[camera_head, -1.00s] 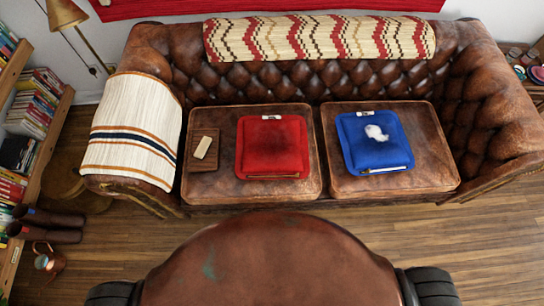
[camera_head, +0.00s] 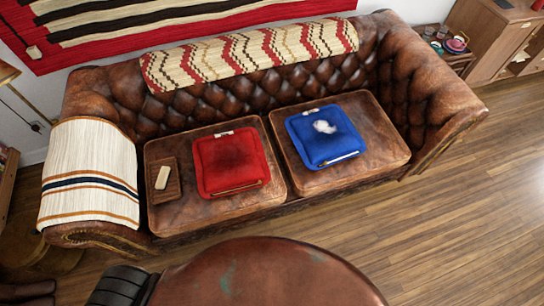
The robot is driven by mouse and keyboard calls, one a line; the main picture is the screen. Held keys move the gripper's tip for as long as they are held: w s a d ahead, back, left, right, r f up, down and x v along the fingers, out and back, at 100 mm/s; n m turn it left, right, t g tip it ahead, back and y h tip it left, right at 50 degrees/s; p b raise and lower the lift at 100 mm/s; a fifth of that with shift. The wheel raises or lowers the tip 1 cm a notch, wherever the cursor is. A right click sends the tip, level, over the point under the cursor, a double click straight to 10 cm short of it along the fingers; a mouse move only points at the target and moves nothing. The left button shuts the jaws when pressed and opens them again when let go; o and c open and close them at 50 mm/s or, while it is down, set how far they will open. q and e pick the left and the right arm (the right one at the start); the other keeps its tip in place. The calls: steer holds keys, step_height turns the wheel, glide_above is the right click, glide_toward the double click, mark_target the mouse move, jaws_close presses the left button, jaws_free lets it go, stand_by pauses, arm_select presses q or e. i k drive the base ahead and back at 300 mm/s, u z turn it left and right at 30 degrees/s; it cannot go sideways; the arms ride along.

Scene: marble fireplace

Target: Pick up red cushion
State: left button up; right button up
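The red cushion (camera_head: 225,163) lies flat on the left seat of the brown leather sofa (camera_head: 205,105). It has a dark patch in its middle, a small white tag at its back edge and a thin stick-like thing along its front edge. Nothing covers it. Neither of my grippers shows in the head view, so I cannot see their state.
A blue cushion (camera_head: 330,143) with a white tuft lies on the right seat. A brown board (camera_head: 165,181) with a pale block lies left of the red cushion. A striped blanket (camera_head: 90,172) covers the left armrest. Wooden floor (camera_head: 450,190) is free at right.

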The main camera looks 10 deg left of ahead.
mark_target(233, 162)
steer(key=z, duration=1.25)
steer(key=i, duration=1.25)
steer(key=u, duration=3.45)
